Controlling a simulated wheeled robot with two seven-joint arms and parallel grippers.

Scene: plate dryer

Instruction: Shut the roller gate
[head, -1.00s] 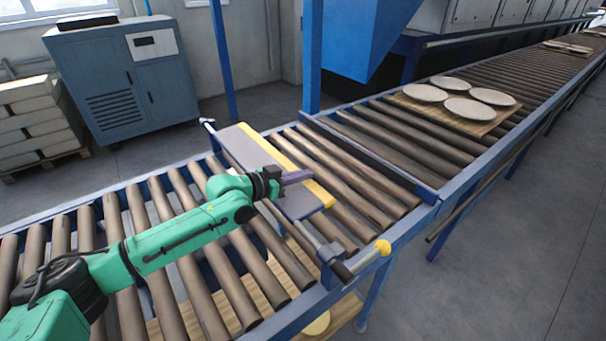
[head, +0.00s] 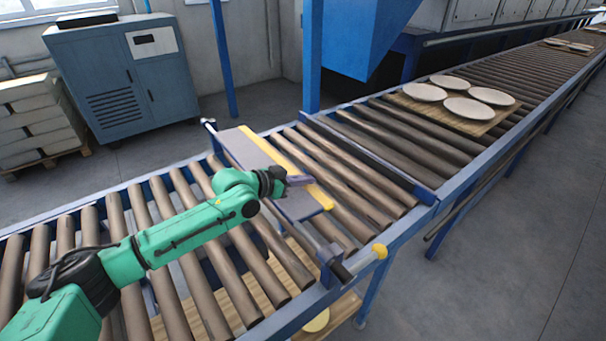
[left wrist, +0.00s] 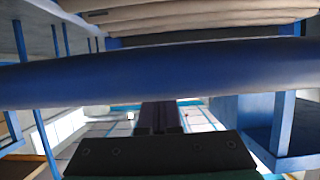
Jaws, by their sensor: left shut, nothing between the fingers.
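The roller gate (head: 240,150) is a grey panel with a yellow edge strip, set across the roller conveyor. It leans at a slant over the rollers; its exact angle is hard to tell. My right gripper is not in view.
A wooden board (head: 480,122) with several pale plates lies on the rollers beyond the gate. A blue post (head: 312,60) stands at the conveyor's far side. A blue cabinet (head: 120,85) and stacked pale blocks (head: 35,120) stand behind. The rollers between gate and board are clear.

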